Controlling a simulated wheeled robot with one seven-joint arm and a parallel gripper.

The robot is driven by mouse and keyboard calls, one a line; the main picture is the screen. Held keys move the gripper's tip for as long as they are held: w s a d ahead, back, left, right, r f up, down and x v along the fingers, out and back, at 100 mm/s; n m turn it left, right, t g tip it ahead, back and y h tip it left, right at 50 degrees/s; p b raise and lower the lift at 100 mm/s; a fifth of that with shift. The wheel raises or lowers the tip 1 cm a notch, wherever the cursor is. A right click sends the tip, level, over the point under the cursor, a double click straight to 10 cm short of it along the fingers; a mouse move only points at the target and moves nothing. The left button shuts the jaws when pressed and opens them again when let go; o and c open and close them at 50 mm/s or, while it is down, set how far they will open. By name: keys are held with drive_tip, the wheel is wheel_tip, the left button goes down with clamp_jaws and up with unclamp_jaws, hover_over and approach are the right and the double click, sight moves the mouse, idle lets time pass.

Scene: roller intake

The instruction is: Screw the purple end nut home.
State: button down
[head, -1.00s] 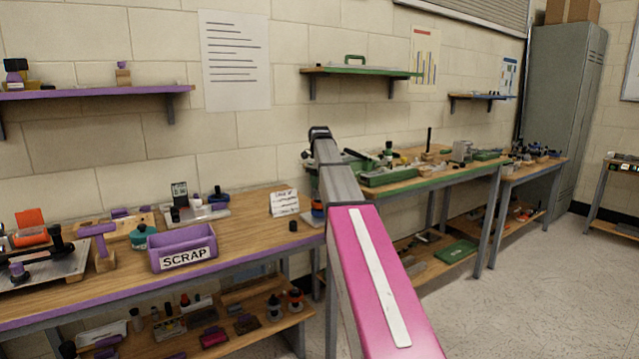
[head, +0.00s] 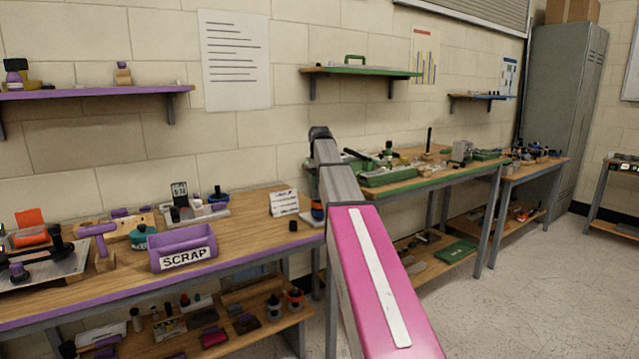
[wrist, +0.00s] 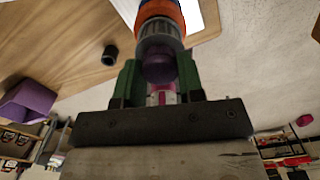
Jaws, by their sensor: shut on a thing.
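In the wrist view, the two green fingers of my gripper (wrist: 158,84) are closed around the purple end nut (wrist: 159,68). The nut sits against a grey ribbed collar (wrist: 160,38), with an orange and blue body (wrist: 162,10) beyond it. A small pink and white part shows between the fingers below the nut. Whether a gap remains between nut and collar cannot be told. In the head view, my arm hides the gripper and the nut; only a sliver of the orange and blue body (head: 317,211) shows beside the arm.
A purple SCRAP bin (head: 182,248) stands on the wooden bench (head: 245,232). A small black cylinder (head: 293,226) and a white sign card (head: 284,203) stand nearer my arm. A green-edged bench (head: 415,181) lies behind to the right. Open floor is at the right.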

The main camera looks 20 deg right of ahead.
drive_tip(key=c, duration=0.7)
unclamp_jaws()
drive_tip(key=shift+o, duration=0.2)
drive_tip(key=n, duration=0.6)
drive_tip(key=shift+n, duration=0.4)
drive_tip(key=n, duration=0.6)
drive_tip(key=shift+n, duration=0.3)
drive_tip(key=n, duration=1.4)
